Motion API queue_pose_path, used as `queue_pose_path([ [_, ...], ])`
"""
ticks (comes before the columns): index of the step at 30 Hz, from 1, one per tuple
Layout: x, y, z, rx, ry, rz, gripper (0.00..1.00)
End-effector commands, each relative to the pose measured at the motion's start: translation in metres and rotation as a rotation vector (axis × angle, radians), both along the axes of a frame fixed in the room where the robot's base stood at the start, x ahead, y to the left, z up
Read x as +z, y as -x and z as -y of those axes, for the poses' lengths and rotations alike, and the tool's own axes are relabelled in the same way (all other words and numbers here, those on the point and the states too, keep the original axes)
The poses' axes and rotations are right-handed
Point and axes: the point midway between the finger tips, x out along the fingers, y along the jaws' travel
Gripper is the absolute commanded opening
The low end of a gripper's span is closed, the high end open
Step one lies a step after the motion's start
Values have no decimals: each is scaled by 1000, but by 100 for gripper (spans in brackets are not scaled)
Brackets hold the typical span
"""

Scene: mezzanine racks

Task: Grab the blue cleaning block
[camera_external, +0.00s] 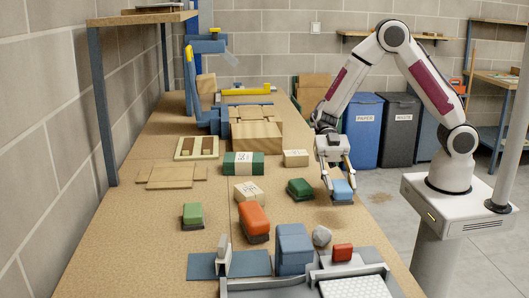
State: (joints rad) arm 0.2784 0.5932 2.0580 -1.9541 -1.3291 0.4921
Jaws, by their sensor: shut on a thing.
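The blue cleaning block (342,191) is at the right side of the workbench, a light blue block with a darker underside. My gripper (338,180) points down over it and is shut on it, with its fingers at the block's sides. A shadow shows on the bench close by the block; I cannot tell whether the block touches the bench. A larger blue block (293,247) stands at the front of the bench.
A dark green block (300,188) lies just left of my gripper. An orange block (254,220), a green block (193,214), a grey stone-like lump (322,236) and a red block (342,252) are nearby. Wooden boxes (255,135) stand behind. The bench's right edge is close.

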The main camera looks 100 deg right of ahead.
Motion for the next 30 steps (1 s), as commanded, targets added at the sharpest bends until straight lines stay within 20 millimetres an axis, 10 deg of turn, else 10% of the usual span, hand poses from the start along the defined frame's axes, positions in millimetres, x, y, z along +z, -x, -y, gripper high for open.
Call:
queue_pose_path([
  [12,38,0,0,0,1,1,14],
  [30,41,0,0,0,0,0,14],
])
